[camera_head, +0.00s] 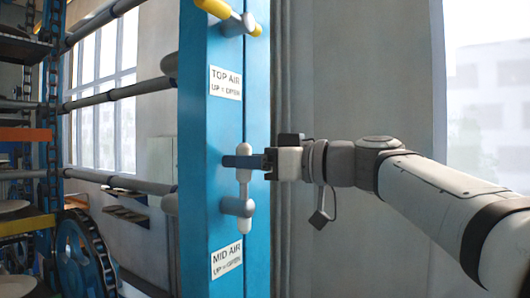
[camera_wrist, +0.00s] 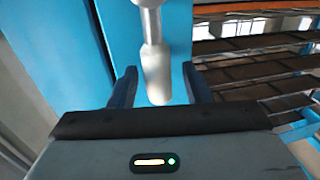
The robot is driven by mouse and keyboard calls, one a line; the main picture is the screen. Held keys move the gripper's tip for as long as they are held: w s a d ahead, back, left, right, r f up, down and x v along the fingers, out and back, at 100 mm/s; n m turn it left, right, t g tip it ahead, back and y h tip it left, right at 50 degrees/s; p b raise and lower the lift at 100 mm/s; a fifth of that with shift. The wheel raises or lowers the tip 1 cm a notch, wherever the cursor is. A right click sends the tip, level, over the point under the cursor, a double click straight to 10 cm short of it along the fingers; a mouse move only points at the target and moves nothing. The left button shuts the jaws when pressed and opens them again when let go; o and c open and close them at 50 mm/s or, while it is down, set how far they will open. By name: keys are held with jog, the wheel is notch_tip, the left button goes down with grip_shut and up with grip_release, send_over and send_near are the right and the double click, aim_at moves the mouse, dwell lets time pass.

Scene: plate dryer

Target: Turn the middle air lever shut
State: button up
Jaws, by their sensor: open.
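The middle air lever (camera_head: 244,187) is a grey handle on the blue post. It points straight up from its pivot (camera_head: 238,207), above the MID AIR label (camera_head: 226,260). My gripper (camera_head: 243,161) reaches in from the right, level with the upper part of the handle; a blue finger crosses in front of it and hides a piece. In the wrist view my gripper (camera_wrist: 160,78) is open, with the lever's rounded end (camera_wrist: 157,75) between its two blue fingers. A gap shows on both sides of the lever, so neither finger seems to touch it.
The yellow-ended top lever (camera_head: 225,12) sits higher on the blue post (camera_head: 203,150), above the TOP AIR label (camera_head: 226,82). Grey rollers (camera_head: 120,92) and racks lie to the left. A plain wall (camera_head: 370,80) stands behind my arm.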

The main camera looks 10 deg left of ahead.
jog(key=shift+w+a, duration=0.1)
jog(key=shift+a, duration=0.3)
jog(key=shift+c, duration=0.2)
grip_shut()
